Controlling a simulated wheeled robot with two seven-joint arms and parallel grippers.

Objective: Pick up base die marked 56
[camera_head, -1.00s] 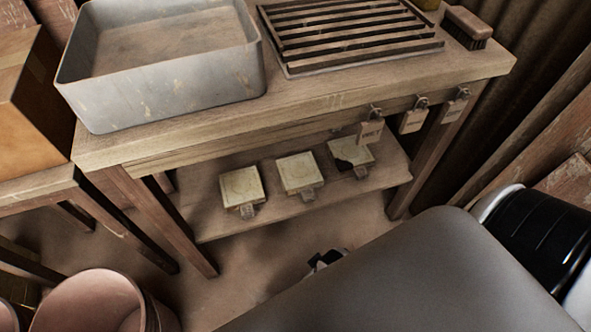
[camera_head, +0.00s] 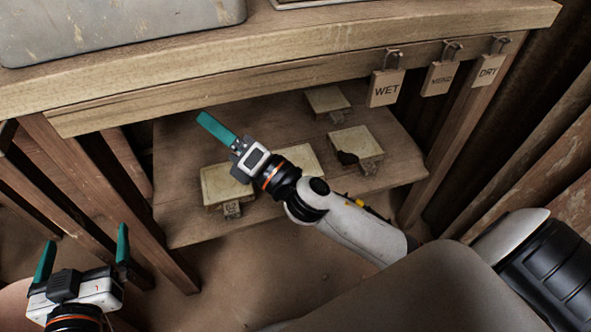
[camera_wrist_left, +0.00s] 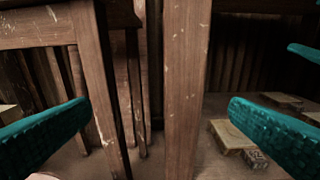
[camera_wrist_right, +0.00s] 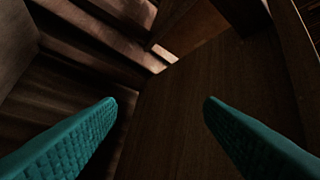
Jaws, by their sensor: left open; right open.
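Several pale square dies lie on the lower shelf (camera_head: 185,140): a left one (camera_head: 222,184), a middle one (camera_head: 304,158) partly behind my right arm, a right one (camera_head: 352,142) with a dark chipped patch, and a back one (camera_head: 325,99). Their small tags are too small to read, so I cannot tell which is 56. My right gripper (camera_head: 215,128) is open, seen edge-on above the shelf, up-left of the middle die. My left gripper (camera_head: 84,245) is open and empty, left of the shelf.
Wooden tags marked WET (camera_head: 385,88), a blurred word (camera_head: 438,78) and DRY (camera_head: 488,70) hang from the bench edge (camera_head: 290,60). A bench leg (camera_wrist_left: 186,90) stands close ahead of my left gripper. A grey tray (camera_head: 110,25) is on top.

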